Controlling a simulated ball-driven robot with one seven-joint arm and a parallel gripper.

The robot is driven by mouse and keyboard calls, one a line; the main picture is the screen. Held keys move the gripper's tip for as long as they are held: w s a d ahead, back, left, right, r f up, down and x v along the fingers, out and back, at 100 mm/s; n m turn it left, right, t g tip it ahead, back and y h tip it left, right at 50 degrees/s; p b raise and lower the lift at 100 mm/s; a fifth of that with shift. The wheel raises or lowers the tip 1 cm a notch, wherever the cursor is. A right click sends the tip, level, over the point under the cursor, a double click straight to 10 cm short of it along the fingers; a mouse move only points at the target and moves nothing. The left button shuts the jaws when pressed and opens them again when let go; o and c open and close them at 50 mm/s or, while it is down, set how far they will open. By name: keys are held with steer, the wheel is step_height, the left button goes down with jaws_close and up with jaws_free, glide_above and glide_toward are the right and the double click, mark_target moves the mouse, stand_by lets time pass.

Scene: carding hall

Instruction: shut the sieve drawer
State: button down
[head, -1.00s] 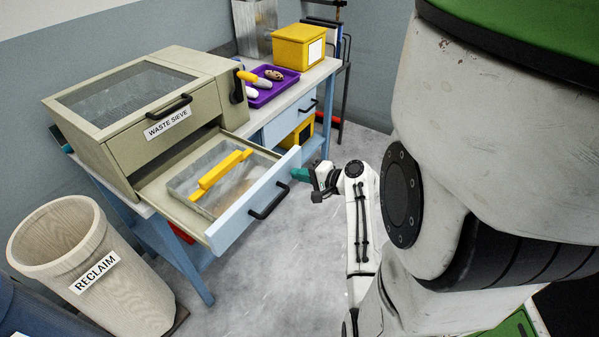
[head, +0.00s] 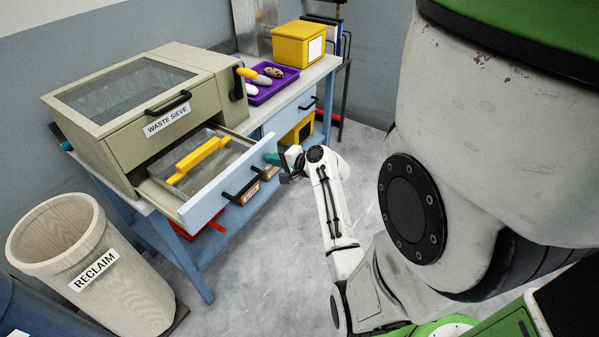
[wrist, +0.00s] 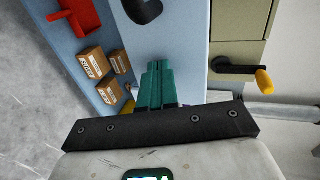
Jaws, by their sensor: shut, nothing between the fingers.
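The sieve drawer (head: 222,185) has a light blue front with a black handle (head: 242,184) and juts partly out of the beige waste sieve (head: 125,95). Inside it lies a clear-sided tray (head: 225,158) with a yellow bar (head: 200,158) across it. My gripper (head: 271,159) is shut and empty, its teal fingers at the right end of the drawer front. In the wrist view the shut fingers (wrist: 158,85) point at the blue drawer front (wrist: 180,45); whether they touch it I cannot tell.
A crank with a yellow knob (head: 246,73) is on the sieve's right side. A purple tray (head: 268,84) and a yellow box (head: 299,45) stand on the bench. A reclaim bin (head: 75,260) stands at left. Small cartons (wrist: 92,63) lie below. The floor in front is clear.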

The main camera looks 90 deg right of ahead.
mark_target(218, 134)
steer(key=w+d+b, duration=0.2)
steer(key=w+d, duration=0.1)
steer(key=w, duration=0.3)
steer(key=w+d+b, duration=0.3)
steer(key=w+d, duration=0.1)
steer(key=w, duration=0.2)
steer(key=w+d+b, duration=0.2)
steer(key=w+d, duration=0.2)
steer(key=w, duration=0.2)
steer(key=shift+w+d+f, duration=0.15)
steer(key=shift+w+d, duration=0.1)
steer(key=shift+w, duration=0.15)
steer(key=shift+w+d+b, duration=0.3)
steer(key=shift+w+b, duration=0.1)
steer(key=shift+w, duration=0.1)
steer(key=shift+w+r, duration=0.15)
steer(key=shift+r, duration=0.2)
steer(key=shift+a, duration=0.1)
